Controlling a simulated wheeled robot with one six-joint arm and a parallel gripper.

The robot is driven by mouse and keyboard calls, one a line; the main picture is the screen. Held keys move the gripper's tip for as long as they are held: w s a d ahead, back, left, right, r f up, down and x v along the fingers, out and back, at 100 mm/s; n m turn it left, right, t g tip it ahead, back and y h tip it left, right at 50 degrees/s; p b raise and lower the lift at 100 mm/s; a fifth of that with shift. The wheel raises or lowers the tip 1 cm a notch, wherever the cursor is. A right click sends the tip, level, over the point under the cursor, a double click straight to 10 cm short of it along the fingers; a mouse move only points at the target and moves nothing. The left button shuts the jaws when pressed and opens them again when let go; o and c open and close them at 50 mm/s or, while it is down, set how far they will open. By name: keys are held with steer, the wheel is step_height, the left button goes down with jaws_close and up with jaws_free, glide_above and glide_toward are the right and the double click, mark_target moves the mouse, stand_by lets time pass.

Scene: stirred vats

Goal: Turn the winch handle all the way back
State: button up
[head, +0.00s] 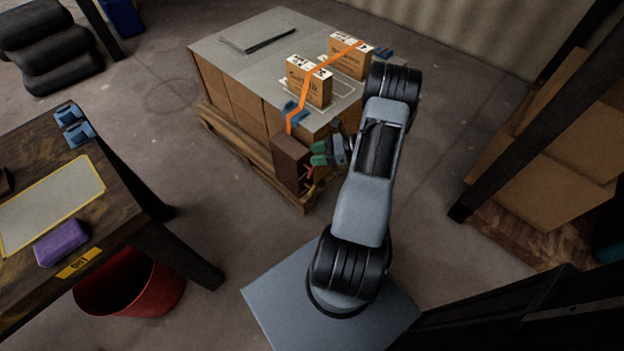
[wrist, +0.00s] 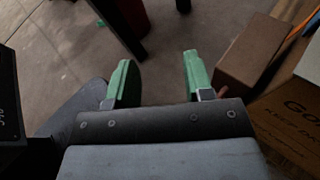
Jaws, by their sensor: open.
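A brown winch box (head: 290,163) is at the near corner of the palletised load, below the end of an orange strap (head: 318,77). A small red part (head: 310,173), which looks like the winch handle, shows beside it, mostly hidden by my gripper. My gripper (head: 319,154) has green fingertips and is just right of the winch box. In the wrist view my gripper (wrist: 158,76) is open, with bare floor between the fingers. The winch box (wrist: 250,57) is right of the right finger there, and a reddish bit (wrist: 224,90) shows beside that finger's base.
Two small cartons (head: 308,82) stand on the load under the strap. The load sits on a wooden pallet (head: 240,142). A dark table (head: 125,215) and a red bin (head: 140,290) are at left. A shelf with cartons (head: 550,170) is at right. Floor between is clear.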

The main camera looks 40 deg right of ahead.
mark_target(312, 169)
steer(key=s+d+f+m+t+h+b, duration=0.25)
steer(key=d+f+m+t, duration=0.2)
steer(key=f, duration=0.45)
steer(key=s+d+f+m+t+h+b, duration=0.2)
steer(key=s+d+f+m+t, duration=0.15)
steer(key=f+m, duration=0.45)
steer(key=shift+n+h, duration=0.35)
steer(key=shift+n, duration=0.4)
steer(key=b+x, duration=0.1)
steer(key=x, duration=0.3)
steer(key=f+x, duration=0.1)
steer(key=x, duration=0.4)
steer(key=b+x, duration=0.1)
steer(key=x, duration=0.4)
steer(key=shift+w+d+f+b, duration=0.2)
steer(key=shift+d+b, duration=0.1)
steer(key=shift+d, duration=0.1)
jaws_close()
